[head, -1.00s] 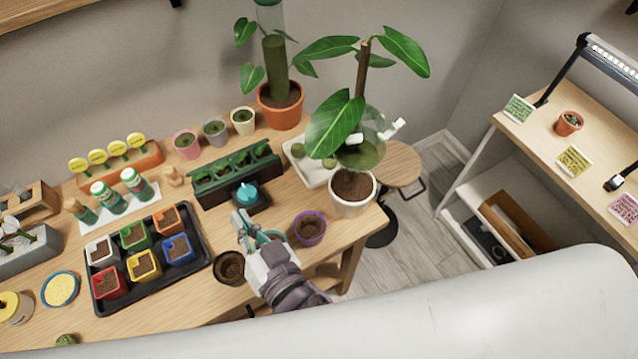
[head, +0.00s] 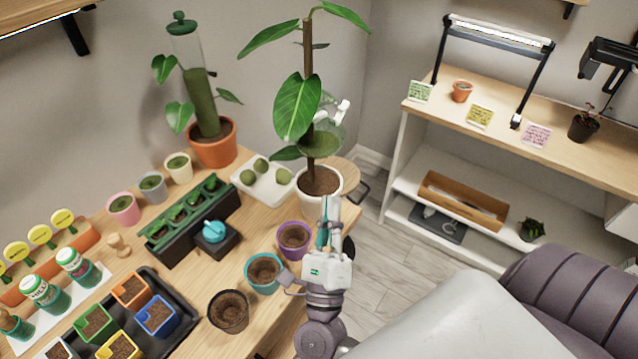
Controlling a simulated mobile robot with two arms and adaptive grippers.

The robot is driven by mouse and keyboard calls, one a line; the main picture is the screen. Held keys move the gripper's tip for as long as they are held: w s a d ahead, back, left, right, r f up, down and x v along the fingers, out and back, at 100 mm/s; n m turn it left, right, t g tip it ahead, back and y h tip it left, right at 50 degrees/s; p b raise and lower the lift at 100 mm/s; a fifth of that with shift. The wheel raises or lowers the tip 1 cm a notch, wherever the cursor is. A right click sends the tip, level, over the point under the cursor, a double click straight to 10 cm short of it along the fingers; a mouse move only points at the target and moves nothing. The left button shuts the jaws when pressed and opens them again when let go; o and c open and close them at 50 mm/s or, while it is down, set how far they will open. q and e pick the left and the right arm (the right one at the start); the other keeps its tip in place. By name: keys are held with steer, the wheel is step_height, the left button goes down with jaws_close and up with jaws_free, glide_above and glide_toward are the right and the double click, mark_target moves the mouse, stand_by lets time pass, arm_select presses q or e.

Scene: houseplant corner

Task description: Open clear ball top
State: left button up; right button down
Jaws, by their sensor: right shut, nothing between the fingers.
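The clear ball (head: 333,128) sits on the stem of the tall plant in the white pot (head: 319,190). Its lower part holds green moss (head: 319,143), and white clip-like parts (head: 340,110) stick out at its upper right. A large leaf covers its left side; I cannot tell whether its top is closed. My right gripper (head: 330,203) is shut and empty, pointing up in front of the white pot, below the ball and apart from it. My left gripper is not in view.
A teal pot (head: 264,274) and a purple pot (head: 294,240) stand left of my right gripper. A white tray (head: 247,182) with green balls lies left of the plant. A shelf unit (head: 403,135) stands at right, with open floor (head: 375,235) between.

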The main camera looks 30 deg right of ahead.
mark_target(324, 117)
steer(key=w+d+r+p, duration=0.1)
steer(key=w+r+p, duration=0.1)
steer(key=w+d+r+p, duration=0.1)
steer(key=w+r+p, duration=0.1)
steer(key=w+r, duration=0.1)
steer(key=w+d+r+p, duration=0.1)
steer(key=w+r+p, duration=0.1)
steer(key=r, duration=0.1)
steer(key=shift+w+d+r+p, duration=0.2)
steer(key=shift+w+r+p, duration=0.1)
steer(key=shift+w, duration=0.1)
steer(key=shift+w, duration=0.1)
